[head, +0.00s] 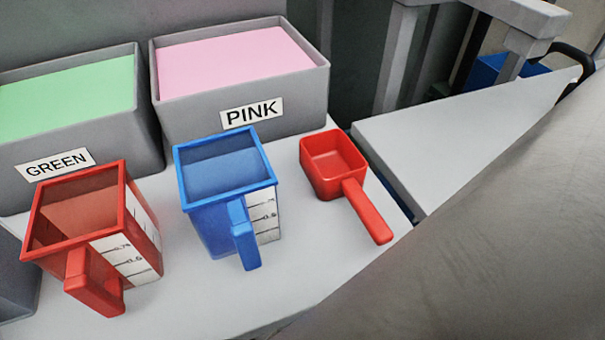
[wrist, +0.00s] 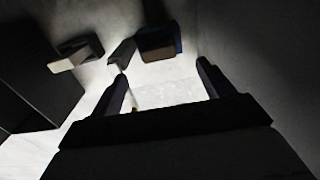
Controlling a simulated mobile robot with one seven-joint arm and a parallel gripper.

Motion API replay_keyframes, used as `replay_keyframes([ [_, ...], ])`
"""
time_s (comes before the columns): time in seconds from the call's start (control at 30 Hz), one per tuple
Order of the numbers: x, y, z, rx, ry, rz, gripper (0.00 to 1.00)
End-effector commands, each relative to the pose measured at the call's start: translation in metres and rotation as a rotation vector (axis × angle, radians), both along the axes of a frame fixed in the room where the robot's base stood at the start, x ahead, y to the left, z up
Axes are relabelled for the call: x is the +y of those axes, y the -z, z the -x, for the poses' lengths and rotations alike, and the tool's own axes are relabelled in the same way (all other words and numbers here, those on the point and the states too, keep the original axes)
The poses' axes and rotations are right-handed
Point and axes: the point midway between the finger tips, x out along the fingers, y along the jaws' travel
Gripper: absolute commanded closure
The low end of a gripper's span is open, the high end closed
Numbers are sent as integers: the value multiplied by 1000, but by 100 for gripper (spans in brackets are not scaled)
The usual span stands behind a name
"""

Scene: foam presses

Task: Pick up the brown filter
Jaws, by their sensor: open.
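I cannot make out a brown filter for sure. The head view shows none. In the dark wrist view, a small dark brownish block (wrist: 158,43) with a blue edge lies beyond the fingertips, near the top middle; I cannot tell what it is. My gripper (wrist: 162,72) is open in the wrist view, its two dark fingers spread wide apart. A pale, bright patch (wrist: 170,94) shows between the fingers; I cannot tell whether it is a thing or the surface. My gripper is not seen in the head view.
In the head view, a red measuring jug (head: 80,215), a blue jug (head: 222,195) and a red scoop (head: 335,168) stand on a white table (head: 290,290). Behind are bins labelled GREEN (head: 70,137) and PINK (head: 200,115). Another block (wrist: 75,53) lies left in the wrist view.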

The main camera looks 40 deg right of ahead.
Motion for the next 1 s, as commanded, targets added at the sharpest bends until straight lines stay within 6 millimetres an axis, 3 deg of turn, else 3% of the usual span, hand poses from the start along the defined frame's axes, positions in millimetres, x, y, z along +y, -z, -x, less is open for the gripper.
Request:
replay_keyframes([
  [0.03,0,13,1,1,1,-2,20],
  [0.2,0,43,1,1,-1,0,20],
  [0.47,1,61,1,0,-2,1,20],
  [0.7,5,96,5,0,-1,0,20],
  [1.0,5,106,4,-1,-3,3,20],
])
